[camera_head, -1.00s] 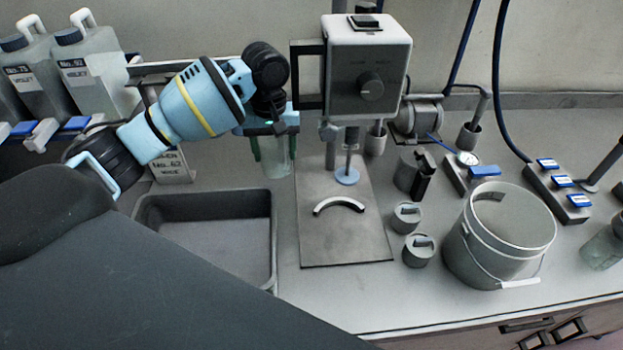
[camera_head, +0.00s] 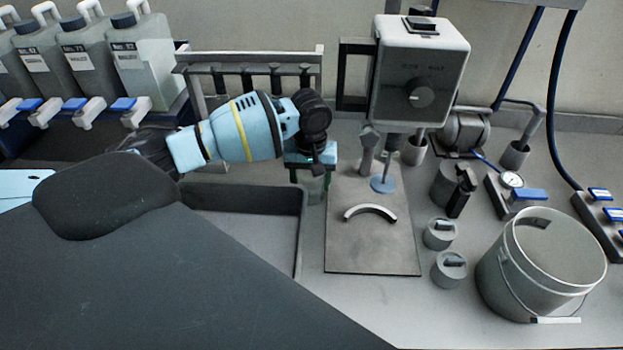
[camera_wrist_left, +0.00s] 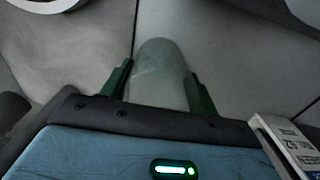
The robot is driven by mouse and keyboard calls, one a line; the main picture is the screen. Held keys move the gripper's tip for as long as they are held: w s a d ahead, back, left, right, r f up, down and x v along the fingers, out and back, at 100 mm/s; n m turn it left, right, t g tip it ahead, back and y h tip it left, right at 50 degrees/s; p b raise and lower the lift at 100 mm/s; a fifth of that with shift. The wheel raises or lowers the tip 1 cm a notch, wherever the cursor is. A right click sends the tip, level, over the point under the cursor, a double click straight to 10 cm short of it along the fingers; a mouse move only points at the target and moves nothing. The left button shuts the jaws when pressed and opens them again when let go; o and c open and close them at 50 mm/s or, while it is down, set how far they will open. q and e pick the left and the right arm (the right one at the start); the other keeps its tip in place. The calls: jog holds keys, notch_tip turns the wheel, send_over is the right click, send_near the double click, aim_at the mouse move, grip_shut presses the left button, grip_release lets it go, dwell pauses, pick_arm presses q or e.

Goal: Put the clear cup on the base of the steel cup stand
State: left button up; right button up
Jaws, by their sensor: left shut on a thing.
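The clear cup (camera_head: 313,190) hangs from my left gripper (camera_head: 310,176), between its green fingers. The gripper is shut on it. In the left wrist view the cup (camera_wrist_left: 160,75) shows as a pale, see-through shape between the two fingers. The steel cup stand has a flat grey base plate (camera_head: 370,254), with a curved steel piece (camera_head: 370,212) on it. A rod with a round blue disc (camera_head: 383,185) comes down over the plate's back part. The cup is just left of the plate's back left edge, apart from the curved piece. My right gripper is out of view.
A box-shaped head with a knob (camera_head: 420,95) overhangs the plate's back. A dark tray (camera_head: 303,225) lies left of the plate. Jugs (camera_head: 140,70) line the back left.

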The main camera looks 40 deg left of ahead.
pick_arm(q)
jog(key=o, duration=1)
jog(key=shift+f, duration=0.1)
jog(key=shift+c, duration=0.2)
notch_tip(320, 180, up, 12)
jog(key=p, duration=0.1)
jog(key=shift+r, duration=0.2)
jog(key=shift+o, duration=0.5)
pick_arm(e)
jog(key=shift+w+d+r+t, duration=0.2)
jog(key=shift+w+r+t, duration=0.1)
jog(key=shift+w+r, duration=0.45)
